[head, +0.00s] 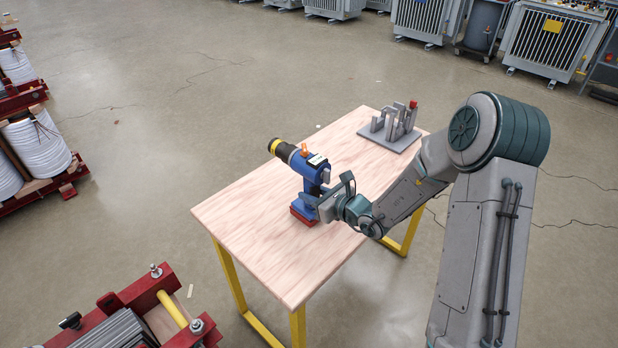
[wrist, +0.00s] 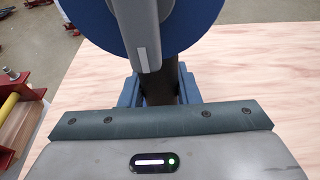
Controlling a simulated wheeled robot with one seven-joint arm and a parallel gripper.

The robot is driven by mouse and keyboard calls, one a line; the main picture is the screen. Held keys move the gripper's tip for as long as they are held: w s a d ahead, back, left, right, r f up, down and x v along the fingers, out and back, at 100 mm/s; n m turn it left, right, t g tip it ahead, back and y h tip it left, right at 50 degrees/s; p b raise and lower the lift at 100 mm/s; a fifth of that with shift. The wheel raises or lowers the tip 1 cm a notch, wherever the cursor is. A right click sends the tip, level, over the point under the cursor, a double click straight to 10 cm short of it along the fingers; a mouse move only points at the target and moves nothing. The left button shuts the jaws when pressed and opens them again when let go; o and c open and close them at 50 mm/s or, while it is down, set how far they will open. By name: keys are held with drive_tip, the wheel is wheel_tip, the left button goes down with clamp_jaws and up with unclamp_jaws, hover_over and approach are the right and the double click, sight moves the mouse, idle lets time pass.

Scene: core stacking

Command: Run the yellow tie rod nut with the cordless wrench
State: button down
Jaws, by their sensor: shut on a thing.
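The blue cordless wrench (head: 315,166) stands upright on its red-bottomed base on the wooden table, with its black and yellow nose pointing to the upper left. My gripper (head: 322,194) is shut around its handle. The yellow rod also shows at the wrist view's left edge (wrist: 8,106).
The table (head: 250,225) has yellow legs and a mostly clear top. A grey rack (head: 390,135) with upright pieces and a red-tipped part stands at its far corner. White coils on red frames (head: 38,145) stand at left. Floor between table and clamping frame is free.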

sight(313, 178)
drive_tip(key=shift+r, duration=0.2)
drive_tip(key=shift+r+p, duration=1.6)
drive_tip(key=shift+r, duration=0.9)
